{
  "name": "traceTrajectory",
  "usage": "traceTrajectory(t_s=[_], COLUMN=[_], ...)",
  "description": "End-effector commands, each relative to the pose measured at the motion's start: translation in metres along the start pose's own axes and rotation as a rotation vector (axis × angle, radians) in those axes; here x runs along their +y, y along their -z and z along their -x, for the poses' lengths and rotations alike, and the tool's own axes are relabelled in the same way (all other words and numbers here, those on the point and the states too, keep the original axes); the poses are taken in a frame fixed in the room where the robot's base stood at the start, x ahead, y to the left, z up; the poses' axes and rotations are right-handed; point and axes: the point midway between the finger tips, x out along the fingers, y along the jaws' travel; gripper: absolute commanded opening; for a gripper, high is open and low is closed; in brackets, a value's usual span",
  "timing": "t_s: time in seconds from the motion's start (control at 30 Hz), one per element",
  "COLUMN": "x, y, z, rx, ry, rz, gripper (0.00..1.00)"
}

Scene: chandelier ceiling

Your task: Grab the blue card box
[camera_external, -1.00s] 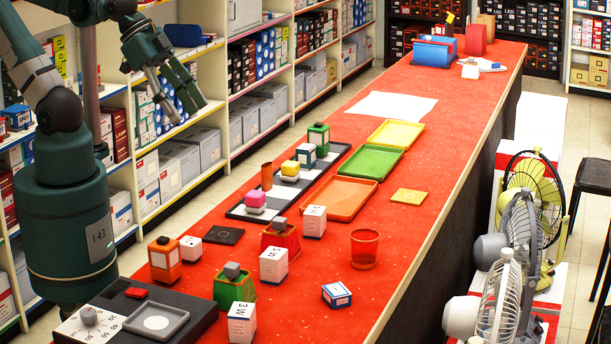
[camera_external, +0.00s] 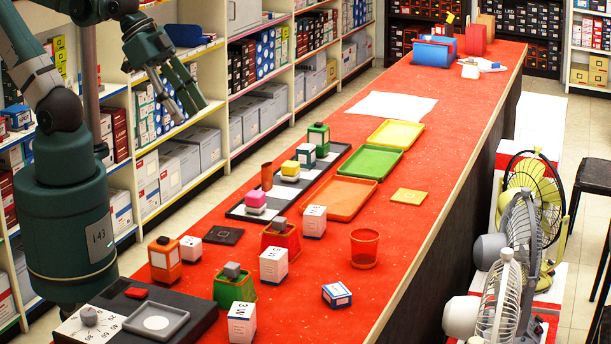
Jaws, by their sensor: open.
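A small blue and white card box (camera_external: 337,294) lies on the red counter (camera_external: 330,325) near its front, right of the white block marked 3W. A larger plain blue box (camera_external: 433,52) stands at the far end of the counter. I cannot tell for certain which one the task names. My gripper (camera_external: 187,108) is open and empty, high at the upper left, pointing down to the right. It is well apart from both blue boxes.
White blocks (camera_external: 273,264), a green holder (camera_external: 234,286) and a clear orange cup (camera_external: 364,248) stand around the small box. Orange (camera_external: 339,198), green (camera_external: 370,162) and yellow trays lie farther back. Fans (camera_external: 520,240) stand right of the counter; shelves line the left.

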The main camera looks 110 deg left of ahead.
Motion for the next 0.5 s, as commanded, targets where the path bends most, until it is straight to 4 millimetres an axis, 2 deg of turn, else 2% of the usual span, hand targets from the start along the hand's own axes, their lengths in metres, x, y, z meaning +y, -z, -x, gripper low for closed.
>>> traceTrajectory(t_s=[0.27,0.5], x=[0.005,0.013], y=[0.025,0.054], z=[-0.010,-0.026], rx=[-0.019,-0.044], ry=[-0.016,-0.039], rz=[-0.040,-0.092], gripper=[0.44,0.44])
